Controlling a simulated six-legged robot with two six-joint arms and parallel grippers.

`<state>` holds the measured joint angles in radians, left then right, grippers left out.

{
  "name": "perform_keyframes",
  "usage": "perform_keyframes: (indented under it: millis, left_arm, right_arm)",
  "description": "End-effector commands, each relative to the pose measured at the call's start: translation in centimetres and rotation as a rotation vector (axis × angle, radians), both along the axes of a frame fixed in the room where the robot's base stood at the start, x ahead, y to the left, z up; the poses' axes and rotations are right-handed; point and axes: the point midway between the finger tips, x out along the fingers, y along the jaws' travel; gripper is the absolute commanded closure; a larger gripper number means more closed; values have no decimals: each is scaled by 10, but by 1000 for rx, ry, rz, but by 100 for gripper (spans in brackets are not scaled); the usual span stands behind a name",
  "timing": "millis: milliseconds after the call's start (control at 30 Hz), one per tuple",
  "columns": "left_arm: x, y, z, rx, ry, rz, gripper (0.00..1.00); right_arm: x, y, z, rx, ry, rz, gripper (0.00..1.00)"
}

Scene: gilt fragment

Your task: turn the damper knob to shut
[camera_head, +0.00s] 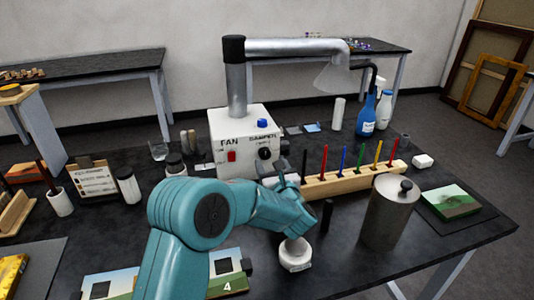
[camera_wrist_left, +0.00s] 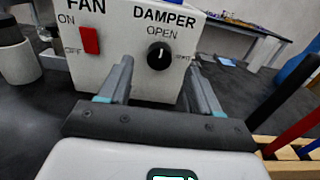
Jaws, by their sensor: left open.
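The damper knob (camera_head: 264,153) is a round black knob on the front of a white control box (camera_head: 232,172). In the left wrist view the knob (camera_wrist_left: 158,56) sits under the words DAMPER and OPEN, and a smaller label to its right is partly hidden by a finger. Its pale pointer mark points up toward OPEN. My left gripper (camera_head: 292,170) is in front of the box, just below and right of the knob. In the left wrist view its two fingers (camera_wrist_left: 158,80) are apart, with the knob between and beyond them. No contact shows. My right gripper is not in view.
A red FAN switch (camera_head: 231,156) sits left of the knob. A wooden rack (camera_head: 345,183) of coloured rods stands close to the right of my gripper.

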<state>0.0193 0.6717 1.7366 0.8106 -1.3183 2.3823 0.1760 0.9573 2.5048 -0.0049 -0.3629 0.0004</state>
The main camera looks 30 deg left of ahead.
Motion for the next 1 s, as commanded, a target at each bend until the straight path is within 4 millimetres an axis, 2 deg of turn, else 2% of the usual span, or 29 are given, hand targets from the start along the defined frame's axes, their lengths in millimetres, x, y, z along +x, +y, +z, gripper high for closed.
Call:
perform_keyframes:
  millis: [33, 200, 600, 767, 800, 1000]
  left_arm:
    - [6, 9, 2, -1, 1, 3, 37]
    - [22, 27, 0, -1, 1, 2, 37]
    - [29, 34, 0, 0, 0, 0, 37]
    - [29, 34, 0, 0, 0, 0, 89]
    - [29, 34, 0, 0, 0, 0, 92]
    - [29, 33, -1, 6, 7, 0, 92]
  right_arm:
    - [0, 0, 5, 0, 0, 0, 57]
    - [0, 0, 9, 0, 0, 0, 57]
    - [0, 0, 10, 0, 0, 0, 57]
    - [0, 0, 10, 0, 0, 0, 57]
    - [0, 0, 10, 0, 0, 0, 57]
    - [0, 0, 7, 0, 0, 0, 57]
